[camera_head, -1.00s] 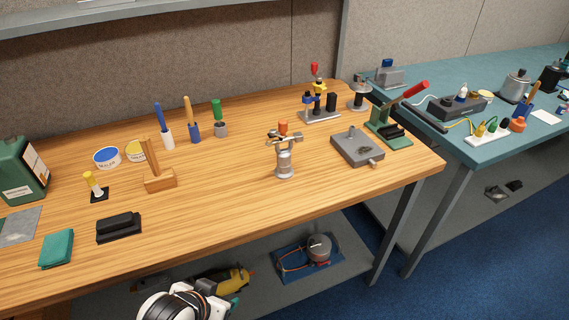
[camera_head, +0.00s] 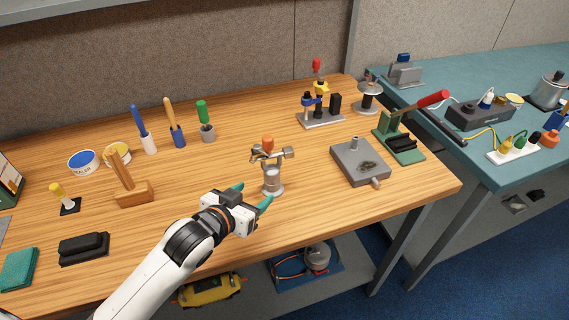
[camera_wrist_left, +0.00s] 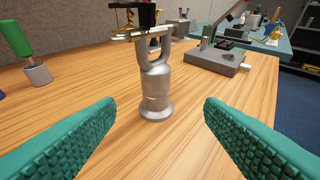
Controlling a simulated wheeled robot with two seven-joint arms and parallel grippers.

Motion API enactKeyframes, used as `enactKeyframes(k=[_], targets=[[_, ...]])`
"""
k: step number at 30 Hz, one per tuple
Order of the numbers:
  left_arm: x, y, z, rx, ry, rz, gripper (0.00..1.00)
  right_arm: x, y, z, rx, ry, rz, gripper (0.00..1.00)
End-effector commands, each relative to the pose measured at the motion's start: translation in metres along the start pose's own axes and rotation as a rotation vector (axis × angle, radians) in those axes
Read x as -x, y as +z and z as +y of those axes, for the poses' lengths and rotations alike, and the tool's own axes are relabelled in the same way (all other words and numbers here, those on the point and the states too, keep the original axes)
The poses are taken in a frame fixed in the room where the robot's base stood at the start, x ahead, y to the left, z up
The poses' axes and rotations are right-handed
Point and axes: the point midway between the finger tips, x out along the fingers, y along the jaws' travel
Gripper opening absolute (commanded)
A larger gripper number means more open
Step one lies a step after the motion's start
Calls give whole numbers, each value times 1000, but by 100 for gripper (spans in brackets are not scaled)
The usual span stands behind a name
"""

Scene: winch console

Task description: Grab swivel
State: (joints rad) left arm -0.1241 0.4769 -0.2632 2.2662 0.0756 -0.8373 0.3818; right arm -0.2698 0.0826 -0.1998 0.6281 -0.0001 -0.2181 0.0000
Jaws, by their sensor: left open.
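The swivel, a silver metal piece with a round base, a cylindrical body and a forked top, stands upright on the wooden bench (camera_head: 330,215); its body (camera_head: 272,181) shows in the head view. An orange-capped part sits at its top. My left gripper (camera_head: 254,194) is open just to the left and near side of it, low over the bench. In the left wrist view, the swivel (camera_wrist_left: 156,85) stands centred between the two green fingers (camera_wrist_left: 160,104), a little beyond their tips and apart from both. Its top runs to the upper picture edge. My right gripper is not in view.
A grey block with a peg (camera_head: 360,166) and a green lever tool with a red handle (camera_head: 398,145) stand to the right. The bench's front edge is close below my gripper.

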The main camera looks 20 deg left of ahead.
Motion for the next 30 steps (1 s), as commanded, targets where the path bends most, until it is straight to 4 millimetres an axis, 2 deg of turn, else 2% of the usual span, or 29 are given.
enactKeyframes(k=[2,9,12,17,22,27,30], targets=[[-7,1,0,0,0,0,63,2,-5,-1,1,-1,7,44],[-48,2,1,0,1,0,63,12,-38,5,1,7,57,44],[-60,1,1,0,1,2,63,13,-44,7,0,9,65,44],[-70,1,1,-1,1,0,63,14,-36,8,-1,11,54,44],[-91,4,5,-1,2,2,63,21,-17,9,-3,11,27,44],[-112,3,6,0,1,1,63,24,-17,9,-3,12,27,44],[-118,2,6,0,1,1,63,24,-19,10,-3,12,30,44]])
